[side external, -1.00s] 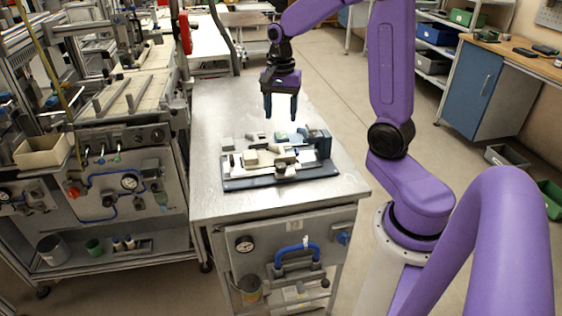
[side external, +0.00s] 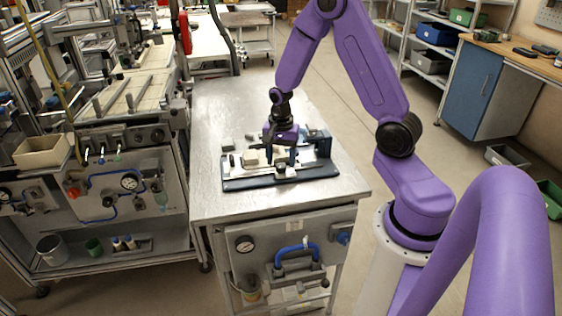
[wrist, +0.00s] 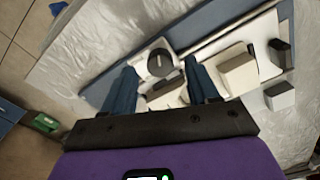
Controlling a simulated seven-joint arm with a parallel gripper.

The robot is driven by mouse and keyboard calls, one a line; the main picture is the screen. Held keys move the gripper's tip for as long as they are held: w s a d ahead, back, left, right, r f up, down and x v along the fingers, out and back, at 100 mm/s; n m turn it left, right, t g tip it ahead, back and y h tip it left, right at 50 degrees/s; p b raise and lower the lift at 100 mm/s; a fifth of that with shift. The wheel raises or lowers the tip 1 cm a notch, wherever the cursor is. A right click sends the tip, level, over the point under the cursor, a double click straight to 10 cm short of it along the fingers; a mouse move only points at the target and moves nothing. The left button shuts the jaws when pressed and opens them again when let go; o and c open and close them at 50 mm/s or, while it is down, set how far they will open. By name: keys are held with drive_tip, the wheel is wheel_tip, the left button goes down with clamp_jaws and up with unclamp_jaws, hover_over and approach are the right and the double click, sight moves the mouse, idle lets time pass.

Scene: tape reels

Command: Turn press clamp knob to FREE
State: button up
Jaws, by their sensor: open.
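A dark round knob (wrist: 160,64) with a raised bar across it sits on a white base in the wrist view. It is likely the press clamp knob, but no FREE mark is readable. It shows small near the fixture's front edge in the side view (side external: 287,170). My gripper (side external: 281,160) is low over the fixture, pointing down. In the wrist view, its two blue fingers (wrist: 161,70) are open, one to each side of the knob in the picture. I see no contact, and the exact height gap cannot be told.
The blue fixture plate (side external: 240,184) lies on the metal table (side external: 212,120). Pale blocks (wrist: 238,72) and dark-and-white parts (wrist: 279,95) stand close to the right finger. A blue part (side external: 320,136) stands at the fixture's back right.

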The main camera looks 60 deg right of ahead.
drive_tip(key=shift+f, duration=0.8)
drive_tip(key=c, duration=1)
drive_tip(key=shift+c, duration=0.2)
